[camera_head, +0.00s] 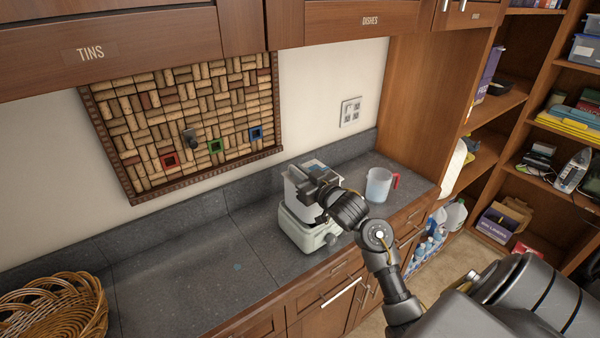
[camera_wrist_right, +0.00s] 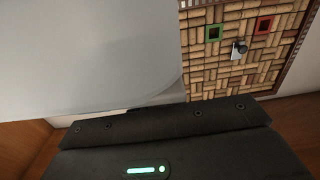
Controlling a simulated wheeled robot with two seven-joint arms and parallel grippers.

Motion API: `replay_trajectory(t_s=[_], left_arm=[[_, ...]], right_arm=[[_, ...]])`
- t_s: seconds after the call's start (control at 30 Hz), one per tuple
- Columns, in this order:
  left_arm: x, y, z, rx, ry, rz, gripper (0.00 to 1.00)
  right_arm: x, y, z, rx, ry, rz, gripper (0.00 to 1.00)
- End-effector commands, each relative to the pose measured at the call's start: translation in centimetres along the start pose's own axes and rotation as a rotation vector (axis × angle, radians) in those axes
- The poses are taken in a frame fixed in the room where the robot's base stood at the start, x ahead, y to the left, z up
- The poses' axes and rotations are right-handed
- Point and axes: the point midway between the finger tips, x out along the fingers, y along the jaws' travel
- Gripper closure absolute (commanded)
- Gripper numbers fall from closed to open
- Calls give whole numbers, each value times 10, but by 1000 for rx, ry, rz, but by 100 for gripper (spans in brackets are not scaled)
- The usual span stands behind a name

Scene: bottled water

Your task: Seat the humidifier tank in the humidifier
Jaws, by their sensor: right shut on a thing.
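The humidifier base (camera_head: 308,238), pale grey-white with a knob on its front, stands on the dark counter. The humidifier tank (camera_head: 298,203), pale and boxy, is directly above it, upright or nearly so. I cannot tell whether the tank touches the base or sits fully in it. My right gripper (camera_head: 318,186) is shut on the tank near its top, and the wrist hides part of it. In the right wrist view a large pale grey surface, likely the tank (camera_wrist_right: 85,55), fills the upper left. My left gripper is not in view.
A clear measuring jug with a red handle (camera_head: 379,185) stands to the right of the humidifier. A wicker basket (camera_head: 60,300) is at the lower left. A cork board (camera_head: 190,120) hangs on the wall behind. The counter left of the humidifier is clear.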

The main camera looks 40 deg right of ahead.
Motion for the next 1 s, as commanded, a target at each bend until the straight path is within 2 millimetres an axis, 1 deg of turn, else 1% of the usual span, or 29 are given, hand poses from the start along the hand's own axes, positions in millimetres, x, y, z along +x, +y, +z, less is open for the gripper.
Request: replay_trajectory(t_s=[0.8, 0.83, 1.0], left_arm=[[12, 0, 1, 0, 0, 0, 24], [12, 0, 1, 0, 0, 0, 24], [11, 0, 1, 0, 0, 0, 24]], right_arm=[[0, -1, 16, -2, 6, 0, 100], [0, -1, 16, -2, 6, 0, 86], [0, -1, 16, -1, 4, 0, 64]])
